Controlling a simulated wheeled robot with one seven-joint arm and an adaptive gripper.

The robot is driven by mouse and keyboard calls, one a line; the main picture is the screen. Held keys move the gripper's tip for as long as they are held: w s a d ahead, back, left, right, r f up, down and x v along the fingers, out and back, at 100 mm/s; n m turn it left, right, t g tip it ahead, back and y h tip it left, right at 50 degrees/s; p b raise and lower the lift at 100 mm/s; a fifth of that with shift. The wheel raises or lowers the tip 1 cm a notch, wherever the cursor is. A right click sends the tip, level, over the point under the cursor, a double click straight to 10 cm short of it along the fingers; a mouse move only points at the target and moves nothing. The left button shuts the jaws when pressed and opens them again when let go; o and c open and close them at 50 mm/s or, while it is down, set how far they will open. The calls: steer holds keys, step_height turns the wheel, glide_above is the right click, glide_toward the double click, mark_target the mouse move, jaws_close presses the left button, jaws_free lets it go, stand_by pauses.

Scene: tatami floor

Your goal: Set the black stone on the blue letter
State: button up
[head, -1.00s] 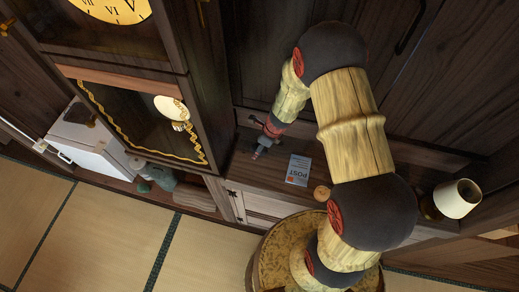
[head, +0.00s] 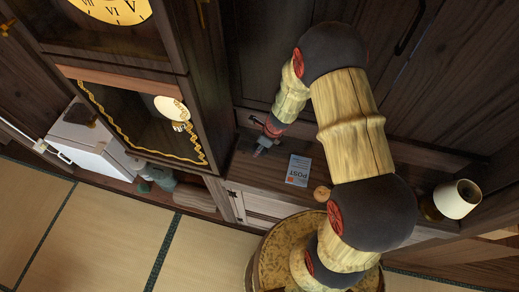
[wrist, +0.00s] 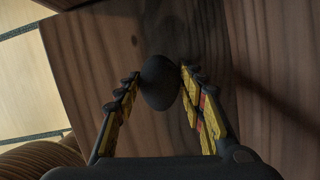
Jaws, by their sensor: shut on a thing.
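The black stone (wrist: 160,83) is a smooth dark oval between the fingertips of my gripper (wrist: 160,76) in the wrist view. My gripper is shut on it, over a brown wooden surface. In the head view my gripper (head: 262,150) is low over the dark wooden shelf, to the left of the blue letter and apart from it; the stone cannot be made out there. The blue letter (head: 298,170), marked POST, lies flat on the shelf. It does not show in the wrist view.
A small round wooden object (head: 321,193) lies on the shelf (head: 250,178) right of the letter. A lamp (head: 456,199) stands further right. A tall clock cabinet (head: 205,80) rises close on the left. Dark cupboard doors (head: 260,60) stand behind.

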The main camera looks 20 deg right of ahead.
mark_target(257, 146)
steer(key=shift+c, duration=1.3)
steer(key=shift+r, duration=0.15)
steer(key=shift+r, duration=0.25)
step_height(257, 146, up, 2)
steer(key=shift+w+r+p, duration=0.1)
steer(key=shift+r+p, duration=0.05)
steer(key=shift+p, duration=0.15)
steer(key=s+d+r, duration=0.5)
steer(key=s+r, duration=0.5)
steer(key=s, duration=0.3)
steer(key=shift+s+d, duration=0.15)
